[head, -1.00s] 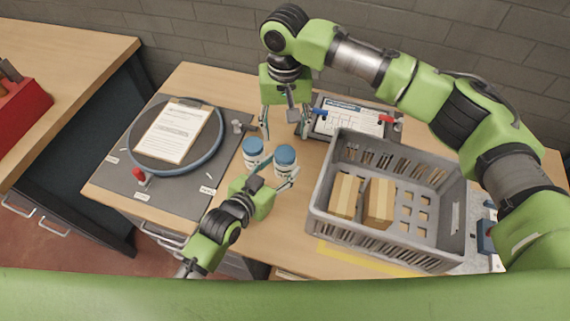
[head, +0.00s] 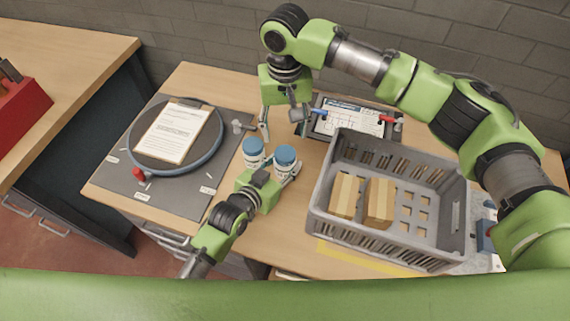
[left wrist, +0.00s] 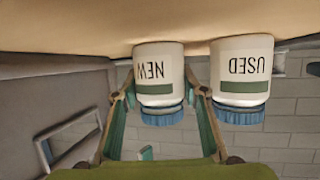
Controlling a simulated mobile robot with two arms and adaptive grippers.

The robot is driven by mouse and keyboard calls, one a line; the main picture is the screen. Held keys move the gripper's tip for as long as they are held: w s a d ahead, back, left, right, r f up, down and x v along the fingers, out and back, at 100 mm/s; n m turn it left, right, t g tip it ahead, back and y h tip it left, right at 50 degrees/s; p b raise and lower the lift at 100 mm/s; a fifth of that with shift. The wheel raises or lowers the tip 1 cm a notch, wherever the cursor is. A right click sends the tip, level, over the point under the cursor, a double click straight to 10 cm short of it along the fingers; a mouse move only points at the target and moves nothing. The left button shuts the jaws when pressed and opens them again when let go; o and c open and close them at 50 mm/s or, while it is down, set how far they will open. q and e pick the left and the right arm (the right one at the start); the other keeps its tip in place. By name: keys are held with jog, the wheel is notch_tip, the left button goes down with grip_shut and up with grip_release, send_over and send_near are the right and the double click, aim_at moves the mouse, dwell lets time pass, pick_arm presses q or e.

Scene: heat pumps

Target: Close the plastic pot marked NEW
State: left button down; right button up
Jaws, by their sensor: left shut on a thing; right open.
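The pot marked NEW (left wrist: 151,67) is white with a blue ribbed lid, which is on its top. It stands upright at the right of the pair in the head view (head: 285,161), and appears upside down in the left wrist view. My left gripper (head: 281,178) is shut on the NEW pot, with a finger (left wrist: 116,108) on each side. The lookalike pot marked USED (left wrist: 240,67), also blue-lidded, stands close beside it (head: 253,151). My right gripper (head: 284,132) is open and points down behind the pots. How tightly the NEW lid sits cannot be told.
A grey crate (head: 325,218) holding cardboard boxes (head: 380,200) stands right of the pots. A round dark plate with a clipboard (head: 172,134) lies left.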

jog(key=n, duration=0.4)
jog(key=shift+n, duration=0.4)
jog(key=n, duration=1.5)
jog(key=shift+n, duration=0.4)
jog(key=n, duration=0.5)
jog(key=shift+n, duration=0.4)
jog(key=n, duration=1.3)
